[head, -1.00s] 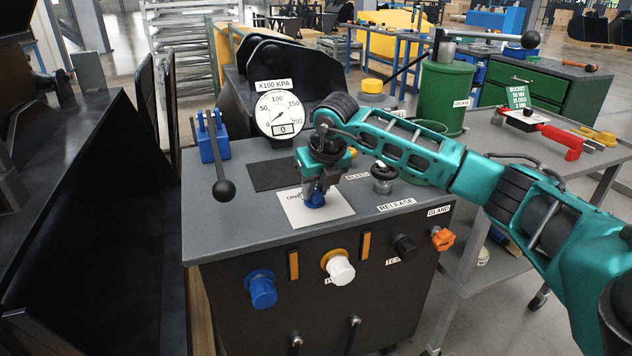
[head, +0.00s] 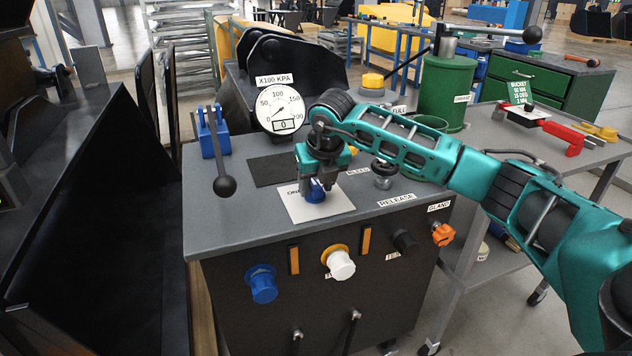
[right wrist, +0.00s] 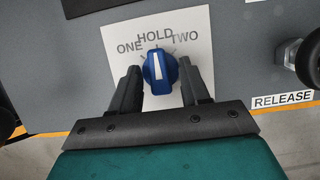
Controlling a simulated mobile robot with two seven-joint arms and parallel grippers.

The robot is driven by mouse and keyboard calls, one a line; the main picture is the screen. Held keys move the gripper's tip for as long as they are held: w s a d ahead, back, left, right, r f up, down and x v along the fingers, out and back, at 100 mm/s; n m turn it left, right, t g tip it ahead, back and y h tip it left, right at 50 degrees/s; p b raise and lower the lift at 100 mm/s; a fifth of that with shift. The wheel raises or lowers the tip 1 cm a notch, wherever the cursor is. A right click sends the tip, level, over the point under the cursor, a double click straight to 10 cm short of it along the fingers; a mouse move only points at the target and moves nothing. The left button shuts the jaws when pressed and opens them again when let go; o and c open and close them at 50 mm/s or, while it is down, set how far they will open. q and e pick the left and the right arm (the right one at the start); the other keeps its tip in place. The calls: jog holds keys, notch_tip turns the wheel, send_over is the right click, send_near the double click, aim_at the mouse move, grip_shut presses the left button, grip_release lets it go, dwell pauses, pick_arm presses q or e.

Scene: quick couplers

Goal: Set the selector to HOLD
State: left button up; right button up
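The selector is a blue knob (right wrist: 160,72) with a white pointer line, on a white plate (right wrist: 201,86) marked ONE, HOLD and TWO. In the right wrist view the pointer is toward HOLD. My right gripper (right wrist: 160,80) has one dark finger on each side of the knob, parted, with narrow gaps. It looks open around the knob rather than clamped on it. In the head view my right gripper (head: 318,182) points down over the plate (head: 335,205), and the blue knob (head: 316,192) shows partly below it. My left gripper is not in view.
A pressure gauge (head: 280,110) and a blue-based lever with a black ball (head: 224,186) stand behind and left of the plate. A dark knob (head: 384,178) stands right, near the RELEASE label (head: 396,200). Blue (head: 262,286) and white (head: 341,265) knobs project from the front panel.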

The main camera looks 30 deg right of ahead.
jog(key=shift+r, duration=0.25)
jog(key=p+v, duration=0.2)
jog(key=v, duration=1)
jog(key=shift+s+a+r, duration=0.1)
jog(key=shift+s+r, duration=0.05)
jog(key=shift+s, duration=0.1)
